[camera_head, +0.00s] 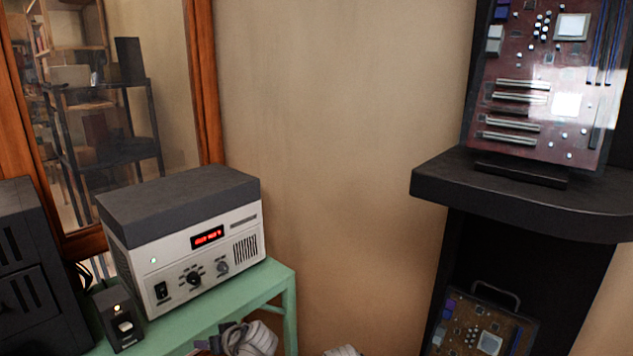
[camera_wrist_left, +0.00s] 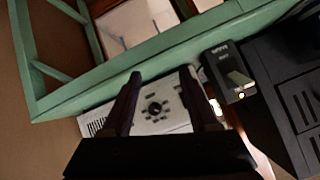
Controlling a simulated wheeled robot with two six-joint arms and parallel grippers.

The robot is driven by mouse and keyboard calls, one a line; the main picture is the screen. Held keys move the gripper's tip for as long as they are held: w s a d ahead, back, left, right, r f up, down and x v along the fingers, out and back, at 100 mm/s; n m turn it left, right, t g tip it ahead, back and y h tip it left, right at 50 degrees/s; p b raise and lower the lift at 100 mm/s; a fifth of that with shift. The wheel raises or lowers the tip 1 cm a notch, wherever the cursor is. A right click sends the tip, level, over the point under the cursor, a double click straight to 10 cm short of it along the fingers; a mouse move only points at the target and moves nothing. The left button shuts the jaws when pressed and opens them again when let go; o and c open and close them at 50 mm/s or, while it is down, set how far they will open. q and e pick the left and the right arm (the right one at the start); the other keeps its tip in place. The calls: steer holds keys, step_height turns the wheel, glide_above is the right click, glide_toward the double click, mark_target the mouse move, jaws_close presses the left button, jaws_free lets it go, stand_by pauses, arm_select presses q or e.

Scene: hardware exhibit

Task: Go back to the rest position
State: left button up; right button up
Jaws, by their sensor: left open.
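My left gripper (camera_wrist_left: 161,76) shows in the left wrist view with its two dark fingers spread apart and nothing between the tips. Behind the fingers is the pale front of a box-shaped device with a knob (camera_wrist_left: 153,108). In the head view this device (camera_head: 205,250) has a dark grey lid, a red display and knobs, and stands on a green table (camera_head: 283,285). Pale grey parts show at the bottom edge of the head view; they look like parts of my arms, but no fingertips are clear there. My right gripper is not seen.
A small black switch box (camera_head: 120,315) and a large dark machine (camera_head: 38,270) stand left of the device. A black shelf unit (camera_head: 525,190) at right holds a red circuit board (camera_head: 550,75) above another board (camera_head: 478,325). Bare wall (camera_head: 340,150) lies between.

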arm_select(q)
steer(key=s+d+r+m+g+h+p, duration=0.1)
steer(key=s+d+m+g+h+p, duration=0.2)
steer(key=s+d, duration=0.5)
steer(key=s+d+m+g+h+p, duration=0.3)
steer(key=s+d+m, duration=0.4)
steer(key=d, duration=0.5)
steer(key=shift+s+d+r+g+h+p, duration=0.45)
steer(key=shift+h+p, duration=0.35)
steer(key=shift+p, duration=0.2)
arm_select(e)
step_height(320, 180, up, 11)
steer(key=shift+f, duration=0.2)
arm_select(q)
steer(key=shift+o, duration=0.2)
steer(key=shift+f, duration=0.1)
